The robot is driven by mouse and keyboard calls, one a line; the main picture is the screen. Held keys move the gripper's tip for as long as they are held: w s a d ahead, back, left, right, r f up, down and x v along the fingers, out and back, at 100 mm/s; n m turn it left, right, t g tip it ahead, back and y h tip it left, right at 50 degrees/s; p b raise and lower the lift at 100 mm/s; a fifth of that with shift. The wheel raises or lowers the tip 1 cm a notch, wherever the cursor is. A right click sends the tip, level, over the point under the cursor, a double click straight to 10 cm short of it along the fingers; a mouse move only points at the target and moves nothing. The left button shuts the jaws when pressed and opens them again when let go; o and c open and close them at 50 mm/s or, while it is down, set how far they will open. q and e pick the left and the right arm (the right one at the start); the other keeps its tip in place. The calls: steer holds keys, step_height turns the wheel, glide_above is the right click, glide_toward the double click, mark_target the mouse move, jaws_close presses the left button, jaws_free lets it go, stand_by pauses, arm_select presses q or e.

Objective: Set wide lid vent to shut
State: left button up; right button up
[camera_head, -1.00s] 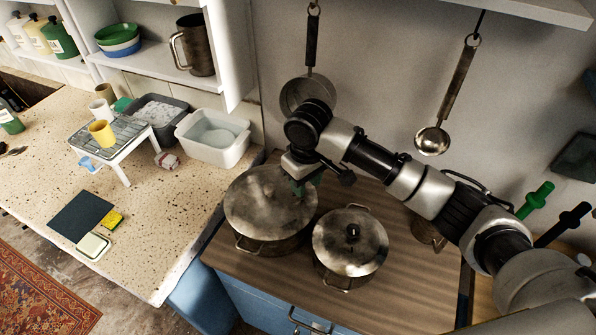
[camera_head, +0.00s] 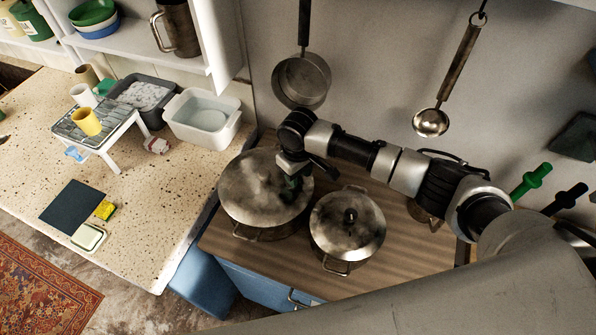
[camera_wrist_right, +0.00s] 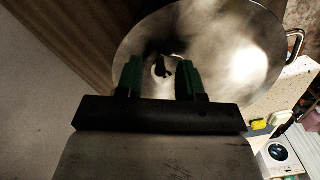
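The wide lid (camera_head: 246,186) is a round, stained metal lid on the larger, left-hand pot, and it also fills much of the right wrist view (camera_wrist_right: 222,42). In that view a small dark vent piece (camera_wrist_right: 161,70) stands on a pale spot of the lid. I cannot tell its setting. My right gripper (camera_head: 291,188) points down over the right part of the wide lid. Its green fingers (camera_wrist_right: 159,78) are apart in the wrist view, with the vent piece showing between them. I cannot tell whether they touch it. In the head view the arm hides the vent. My left gripper is not in view.
A smaller lidded pot (camera_head: 348,225) with a dark knob stands close on the right. A ladle (camera_head: 431,121) and a small pan (camera_head: 301,80) hang on the wall behind. A white basin (camera_head: 203,119) stands on the speckled counter to the left.

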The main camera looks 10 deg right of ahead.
steer(key=shift+s+f, duration=0.1)
steer(key=shift+f, duration=0.1)
steer(key=shift+c, duration=1.1)
jaws_close()
